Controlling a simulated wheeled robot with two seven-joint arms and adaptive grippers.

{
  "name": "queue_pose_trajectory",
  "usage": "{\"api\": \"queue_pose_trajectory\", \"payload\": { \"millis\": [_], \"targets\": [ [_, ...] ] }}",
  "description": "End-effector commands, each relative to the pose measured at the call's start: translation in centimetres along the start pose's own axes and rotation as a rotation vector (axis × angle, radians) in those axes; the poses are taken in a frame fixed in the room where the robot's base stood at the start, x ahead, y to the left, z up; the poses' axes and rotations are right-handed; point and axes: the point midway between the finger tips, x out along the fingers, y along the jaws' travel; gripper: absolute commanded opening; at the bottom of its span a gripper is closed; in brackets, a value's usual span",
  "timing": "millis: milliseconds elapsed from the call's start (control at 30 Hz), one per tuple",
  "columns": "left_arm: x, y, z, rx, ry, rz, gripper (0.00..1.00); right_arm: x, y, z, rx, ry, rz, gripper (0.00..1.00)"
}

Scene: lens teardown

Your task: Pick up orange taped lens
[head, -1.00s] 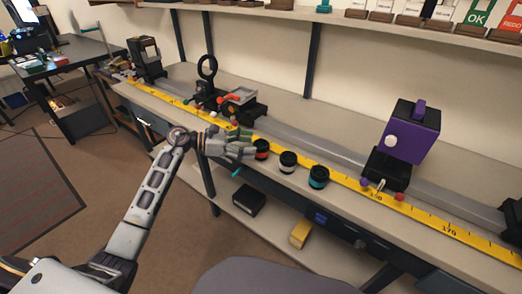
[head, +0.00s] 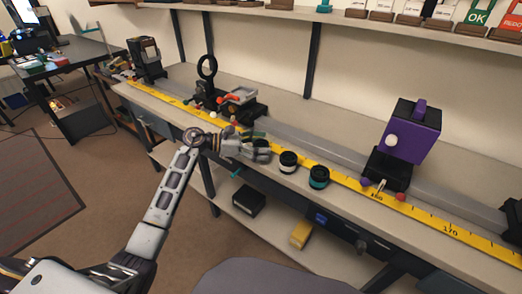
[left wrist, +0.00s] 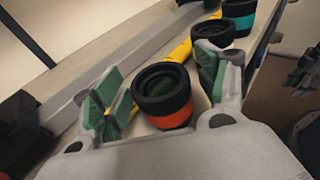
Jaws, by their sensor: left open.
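The orange taped lens (left wrist: 165,95) is a black cylinder with an orange band, upright on the bench between the open fingers of my left gripper (left wrist: 157,92) in the left wrist view. I cannot tell whether the fingers touch it. In the head view my left gripper (head: 262,148) covers nearly all of this lens. A white-banded lens (head: 288,162) and a teal-banded lens (head: 319,177) stand to its right. They also show in the left wrist view, white-banded (left wrist: 213,32) and teal-banded (left wrist: 239,14). My right gripper is not in view.
A yellow ruler (head: 345,182) and a grey rail (head: 350,160) run along the bench behind the lenses. A black mount with a red-topped part (head: 238,97) stands behind the gripper. A purple box on a black carriage (head: 412,132) stands at right.

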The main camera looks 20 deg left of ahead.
Motion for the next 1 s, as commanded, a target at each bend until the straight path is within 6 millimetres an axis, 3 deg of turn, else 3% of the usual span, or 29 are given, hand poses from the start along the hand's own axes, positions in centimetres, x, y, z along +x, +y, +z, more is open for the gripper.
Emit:
{"api": "queue_pose_trajectory", "payload": {
  "millis": [133,533,1000],
  "targets": [
    [0.0,0.0,0.0,0.0,0.0,0.0,0.7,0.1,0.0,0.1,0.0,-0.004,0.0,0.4],
    [0.0,0.0,0.0,0.0,0.0,0.0,0.19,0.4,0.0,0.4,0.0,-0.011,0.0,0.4],
    [-0.3,0.0,1.1,0.002,0.0,0.0,0.19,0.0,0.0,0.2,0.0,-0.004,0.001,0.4]
  ]
}}
